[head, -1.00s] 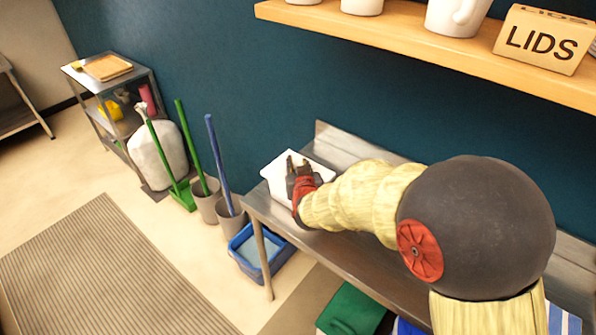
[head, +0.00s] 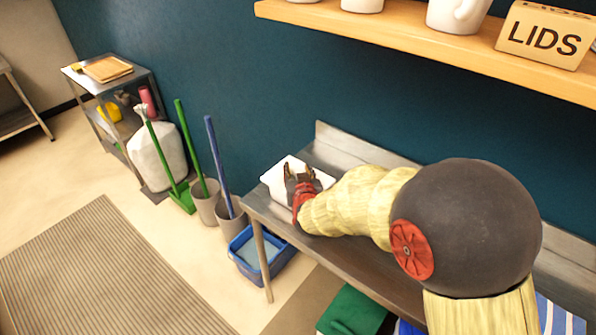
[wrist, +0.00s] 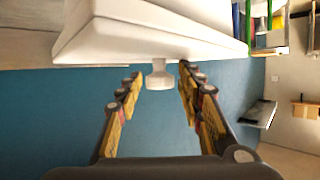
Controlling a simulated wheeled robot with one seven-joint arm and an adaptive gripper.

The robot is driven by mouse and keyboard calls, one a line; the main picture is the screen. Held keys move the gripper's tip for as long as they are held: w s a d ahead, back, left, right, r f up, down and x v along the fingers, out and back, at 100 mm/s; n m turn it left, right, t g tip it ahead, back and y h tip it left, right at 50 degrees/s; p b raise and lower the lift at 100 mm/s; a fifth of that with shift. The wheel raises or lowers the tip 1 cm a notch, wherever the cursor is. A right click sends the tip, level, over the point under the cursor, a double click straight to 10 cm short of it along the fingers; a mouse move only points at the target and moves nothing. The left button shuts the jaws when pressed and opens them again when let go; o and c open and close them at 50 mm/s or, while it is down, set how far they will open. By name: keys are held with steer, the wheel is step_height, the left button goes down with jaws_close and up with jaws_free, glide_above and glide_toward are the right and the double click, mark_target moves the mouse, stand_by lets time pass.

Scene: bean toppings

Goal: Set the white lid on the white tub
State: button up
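The white tub (head: 273,181) stands at the left end of the metal bench, partly hidden by my gripper (head: 298,169). In the wrist view the white tub-and-lid shape (wrist: 150,42) fills the top, with a white knob (wrist: 159,76) standing out from its face. The white lid appears to lie on the tub; I cannot tell whether its edge is fully seated. My gripper (wrist: 160,82) is open, its fingers on either side of the knob with a gap showing on both sides.
The metal bench (head: 350,258) runs right beneath my arm, with the blue wall behind. A wooden shelf (head: 420,48) with white vessels and a LIDS sign (head: 545,36) is above. A blue bin (head: 262,258) and a green broom (head: 183,197) stand left on the floor.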

steer(key=shift+r, duration=0.1)
steer(key=shift+r, duration=0.2)
steer(key=s+d+r+g+p, duration=0.1)
steer(key=s+d+r+p, duration=0.1)
steer(key=s+r, duration=0.4)
steer(key=s+d+r+g+p, duration=0.1)
steer(key=s+d+r+p, duration=0.2)
steer(key=s, duration=0.5)
steer(key=s+d+r+g, duration=0.1)
steer(key=s+d, duration=0.3)
steer(key=s, duration=0.4)
steer(key=s+d+r+m+g+h+b, duration=0.1)
steer(key=s+d+r+g, duration=0.1)
steer(key=s+d, duration=0.3)
steer(key=s+d+r+g, duration=0.2)
steer(key=s+d, duration=0.3)
steer(key=s, duration=0.6)
steer(key=shift+d+r+g+h, duration=0.1)
steer(key=shift+d+g+h, duration=0.15)
steer(key=shift+g+h, duration=0.25)
steer(key=shift+a, duration=0.1)
